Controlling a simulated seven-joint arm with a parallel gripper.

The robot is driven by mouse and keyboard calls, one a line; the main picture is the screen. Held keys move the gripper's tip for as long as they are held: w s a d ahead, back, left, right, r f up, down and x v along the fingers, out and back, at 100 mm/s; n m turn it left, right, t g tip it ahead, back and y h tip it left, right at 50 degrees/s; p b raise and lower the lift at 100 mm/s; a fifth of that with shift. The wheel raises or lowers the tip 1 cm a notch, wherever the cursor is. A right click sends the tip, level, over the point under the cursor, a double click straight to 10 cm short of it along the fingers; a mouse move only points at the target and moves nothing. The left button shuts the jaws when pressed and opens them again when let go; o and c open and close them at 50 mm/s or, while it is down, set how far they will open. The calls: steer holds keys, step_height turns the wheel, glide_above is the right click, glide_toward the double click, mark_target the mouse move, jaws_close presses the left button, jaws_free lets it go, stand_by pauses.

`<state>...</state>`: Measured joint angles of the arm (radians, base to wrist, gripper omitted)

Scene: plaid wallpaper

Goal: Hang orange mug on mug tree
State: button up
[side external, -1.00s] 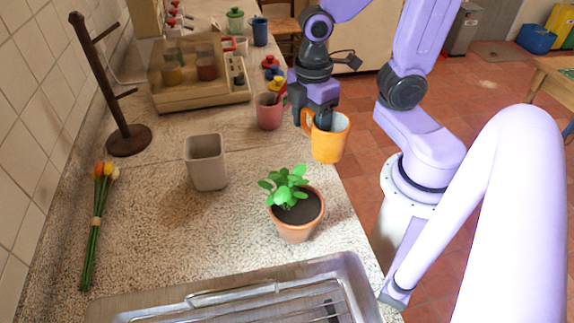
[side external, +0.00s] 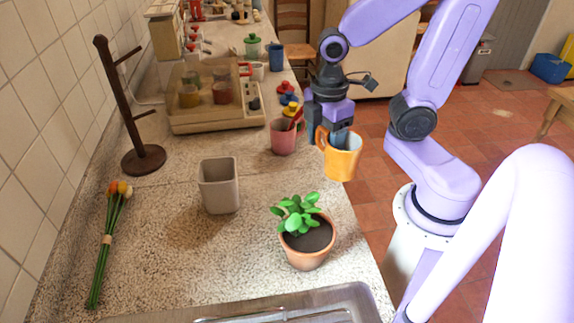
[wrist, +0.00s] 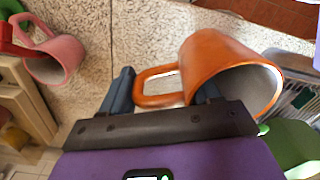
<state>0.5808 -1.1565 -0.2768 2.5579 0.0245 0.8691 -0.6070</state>
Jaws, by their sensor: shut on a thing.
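The orange mug (side external: 342,160) is in my gripper (side external: 327,135), above the counter's right edge in the side view. In the wrist view the orange mug (wrist: 212,62) lies on its side across the picture, its handle between the fingers of my gripper (wrist: 165,90). One finger is inside the mug's mouth or behind its rim; the exact contact is partly hidden. The mug tree (side external: 122,108) is a dark brown post with short pegs on a round base, standing by the tiled wall at the left. Its pegs are empty.
A pink mug (side external: 283,137) stands close left of the held mug. A grey square cup (side external: 219,187) and a potted plant (side external: 307,248) stand on the counter. Tulips (side external: 103,250) lie at the left.

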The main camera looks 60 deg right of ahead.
steer(key=w+f, duration=0.4)
steer(key=w, duration=0.1)
steer(key=w+f, duration=0.3)
steer(key=shift+w+a, duration=0.25)
steer(key=shift+a, duration=0.05)
steer(key=shift+w+f, duration=0.3)
steer(key=shift+f, duration=1.6)
steer(key=shift+f, duration=0.1)
steer(key=o, duration=1.5)
steer(key=shift+c, duration=0.2)
